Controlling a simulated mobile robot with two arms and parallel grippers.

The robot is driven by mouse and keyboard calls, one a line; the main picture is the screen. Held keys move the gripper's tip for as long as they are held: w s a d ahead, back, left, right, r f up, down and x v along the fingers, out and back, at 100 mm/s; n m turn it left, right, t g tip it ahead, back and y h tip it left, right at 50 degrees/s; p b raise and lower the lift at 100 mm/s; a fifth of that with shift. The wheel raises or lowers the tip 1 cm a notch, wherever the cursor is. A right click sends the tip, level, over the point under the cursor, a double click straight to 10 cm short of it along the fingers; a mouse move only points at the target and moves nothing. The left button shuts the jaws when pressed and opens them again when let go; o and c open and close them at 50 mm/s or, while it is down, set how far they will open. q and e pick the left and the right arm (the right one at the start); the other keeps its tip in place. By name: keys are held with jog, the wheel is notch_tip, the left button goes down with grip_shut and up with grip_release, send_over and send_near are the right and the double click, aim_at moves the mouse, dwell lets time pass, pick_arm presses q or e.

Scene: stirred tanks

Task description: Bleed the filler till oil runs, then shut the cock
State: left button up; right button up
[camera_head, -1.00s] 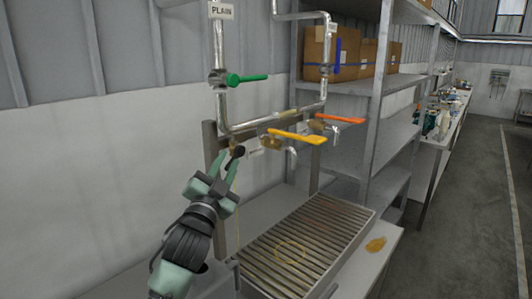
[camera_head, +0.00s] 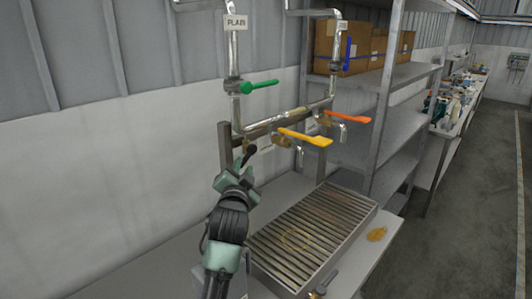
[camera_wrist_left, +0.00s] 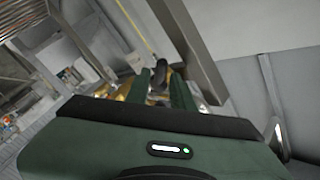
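The pipe marked PLAIN (camera_head: 233,50) has a green lever (camera_head: 259,86). Below are a yellow lever (camera_head: 305,137) and an orange lever (camera_head: 347,117) over bent spouts. A small cock with a black handle (camera_head: 250,150) sits at the left end of the pipework. My left gripper (camera_head: 240,167) is just below this handle. In the left wrist view the handle (camera_wrist_left: 163,72) shows between the fingers, with small gaps beside it, so the gripper looks open. A thin yellow line (camera_wrist_left: 135,24), like running oil, shows beyond the fingers. My right gripper is out of view.
A slatted drain tray (camera_head: 335,205) lies on the bench below the levers, with a yellowish ring on its slats. Metal shelves with cardboard boxes (camera_head: 365,52) stand to the right, beside open floor.

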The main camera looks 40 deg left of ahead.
pick_arm(q)
jog(key=p+x, duration=0.2)
jog(key=x, duration=0.5)
jog(key=shift+w+a+p, duration=0.25)
jog(key=shift+p, duration=0.05)
grip_shut()
jog(key=shift+f, duration=0.1)
